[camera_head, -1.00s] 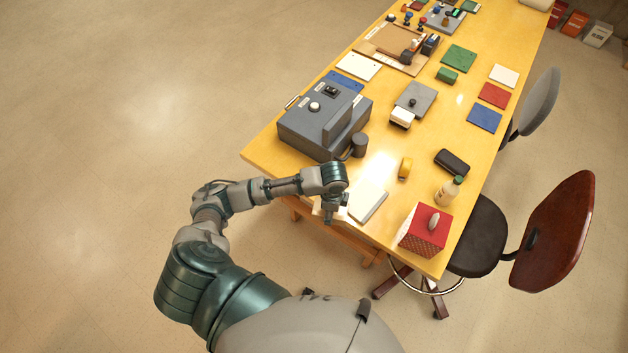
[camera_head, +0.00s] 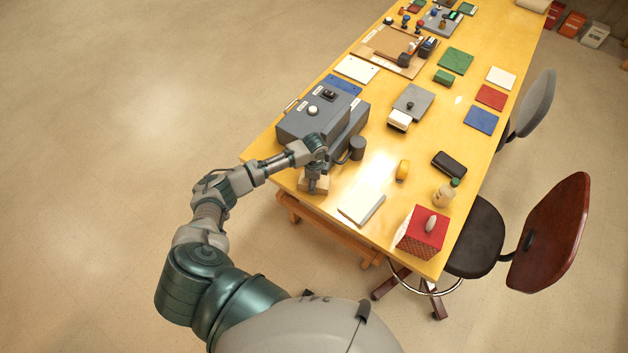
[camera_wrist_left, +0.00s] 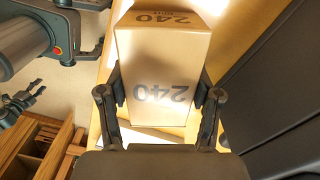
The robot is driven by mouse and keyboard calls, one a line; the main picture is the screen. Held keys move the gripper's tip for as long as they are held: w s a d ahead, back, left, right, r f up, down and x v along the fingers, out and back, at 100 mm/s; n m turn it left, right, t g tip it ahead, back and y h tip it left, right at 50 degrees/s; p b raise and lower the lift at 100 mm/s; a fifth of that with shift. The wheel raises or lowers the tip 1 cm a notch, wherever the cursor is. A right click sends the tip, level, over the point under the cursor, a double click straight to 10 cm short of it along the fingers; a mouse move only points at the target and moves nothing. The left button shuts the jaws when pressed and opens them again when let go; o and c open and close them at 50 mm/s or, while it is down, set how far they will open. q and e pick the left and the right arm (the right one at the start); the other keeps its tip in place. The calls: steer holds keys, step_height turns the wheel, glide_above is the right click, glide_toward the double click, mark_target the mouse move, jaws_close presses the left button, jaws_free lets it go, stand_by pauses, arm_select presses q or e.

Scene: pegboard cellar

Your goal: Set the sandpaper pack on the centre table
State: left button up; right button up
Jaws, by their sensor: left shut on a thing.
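The sandpaper pack, a tan box, shows in the head view (camera_head: 314,185) under my left gripper. In the left wrist view the pack (camera_wrist_left: 165,70) is marked "240" on two faces. My left gripper (camera_head: 314,183) is shut on it, with one finger on each side, as the left wrist view (camera_wrist_left: 162,95) shows. The pack is over or on the near left edge of the yellow table (camera_head: 385,178), beside the grey machine. I cannot tell whether its underside touches the tabletop.
The grey machine (camera_head: 310,125) stands just behind the pack. A white pad (camera_head: 362,205), a yellow roll (camera_head: 402,170), a red box (camera_head: 421,233) and a bottle (camera_head: 446,192) stand to the right. Chairs line the right side. The tabletop around the yellow roll is fairly clear.

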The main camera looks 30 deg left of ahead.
arm_select(q)
steer(key=o, duration=0.9)
steer(key=shift+f, duration=0.15)
steer(key=shift+c, duration=0.2)
steer(key=o, duration=0.4)
steer(key=shift+a, duration=0.25)
steer(key=shift+w+r, duration=0.1)
steer(key=shift+r, duration=0.2)
step_height(320, 180, up, 12)
steer(key=shift+f+b, duration=0.15)
steer(key=shift+b, duration=0.25)
steer(key=shift+f, duration=0.1)
